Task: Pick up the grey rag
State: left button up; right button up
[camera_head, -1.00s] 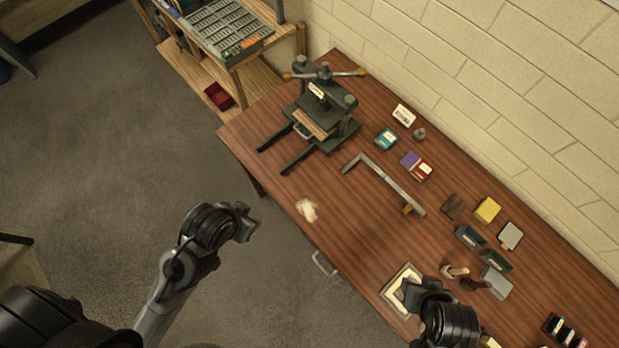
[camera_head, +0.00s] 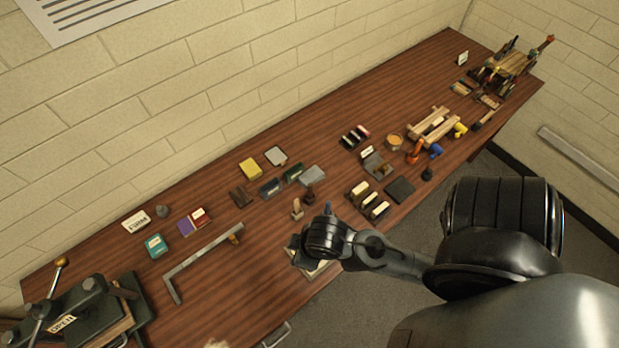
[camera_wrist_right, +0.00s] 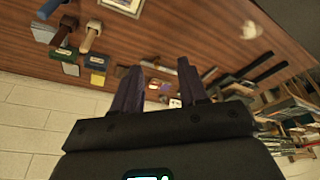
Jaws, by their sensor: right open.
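A pale, crumpled, cloth-like patch (camera_head: 216,344) is cut off by the bottom edge of the head view. It shows whole in the right wrist view (camera_wrist_right: 252,29), lying on the brown table; it looks cream more than grey, and I cannot tell if it is the rag. No clearly grey rag shows. My right gripper (camera_wrist_right: 158,75) is open and empty, its two dark fingers apart above the table. In the head view my right wrist hangs over the table's front edge, covering part of a pale framed tray (camera_head: 318,269). My left gripper is out of view.
A dark press (camera_head: 90,318) stands at the table's left end. A metal angle bar (camera_head: 195,264) lies in front of small boxes. Stamps (camera_head: 297,209), a yellow block (camera_head: 250,168) and ink pads crowd the middle. The brick wall runs along the back.

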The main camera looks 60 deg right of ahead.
jog(key=shift+a, duration=0.1)
dwell(0.3)
jog(key=o, duration=1.1)
jog(key=shift+c, duration=0.2)
